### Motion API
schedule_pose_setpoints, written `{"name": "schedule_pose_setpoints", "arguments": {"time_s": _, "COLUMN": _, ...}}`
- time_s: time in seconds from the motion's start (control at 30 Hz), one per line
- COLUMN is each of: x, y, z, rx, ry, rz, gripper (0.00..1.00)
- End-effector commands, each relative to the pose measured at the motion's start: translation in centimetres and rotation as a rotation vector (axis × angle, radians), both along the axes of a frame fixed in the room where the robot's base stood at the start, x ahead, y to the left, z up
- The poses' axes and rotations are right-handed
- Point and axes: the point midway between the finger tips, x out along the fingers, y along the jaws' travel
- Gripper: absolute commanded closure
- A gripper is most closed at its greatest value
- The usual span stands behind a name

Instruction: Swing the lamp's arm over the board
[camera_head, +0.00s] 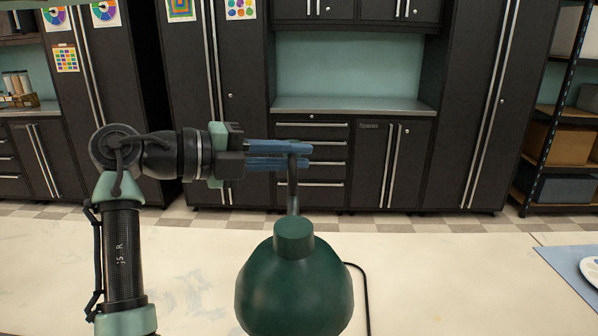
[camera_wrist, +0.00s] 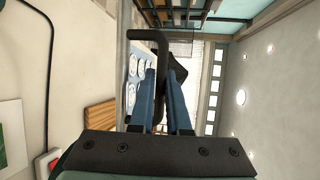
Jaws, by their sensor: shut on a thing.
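The lamp's dark green shade (camera_head: 294,285) is at the bottom middle of the head view, with a thin dark stem (camera_head: 293,195) rising from its cap. My gripper (camera_head: 304,155) reaches in from the left, its blue fingers shut on the upper part of this stem. In the wrist view, a bent dark bar (camera_wrist: 148,35) runs down between my fingertips (camera_wrist: 164,72). A brown slatted wooden piece (camera_wrist: 99,118), possibly the board, lies left of the fingers in the wrist view. The lamp's base and the rest of its arm are hidden or out of view.
A pale table (camera_head: 190,265) spans the front, mostly bare. A black cable (camera_head: 363,290) lies right of the shade. A blue mat (camera_head: 572,262) with a white palette (camera_head: 592,268) is at the right edge. Dark cabinets (camera_head: 400,165) stand behind. A red switch (camera_wrist: 53,163) shows in the wrist view.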

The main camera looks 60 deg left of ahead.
Motion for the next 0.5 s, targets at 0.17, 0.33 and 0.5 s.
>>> {"name": "schedule_pose_setpoints", "arguments": {"time_s": 0.17, "x": -0.1, "y": 0.2, "z": -0.06, "rx": -0.001, "ry": -0.001, "rz": -0.05, "gripper": 1.0}}
{"name": "schedule_pose_setpoints", "arguments": {"time_s": 0.33, "x": -0.11, "y": 0.27, "z": 0.01, "rx": -0.001, "ry": -0.001, "rz": -0.068, "gripper": 1.0}}
{"name": "schedule_pose_setpoints", "arguments": {"time_s": 0.5, "x": -0.13, "y": 0.28, "z": 0.05, "rx": -0.001, "ry": -0.001, "rz": -0.072, "gripper": 1.0}}
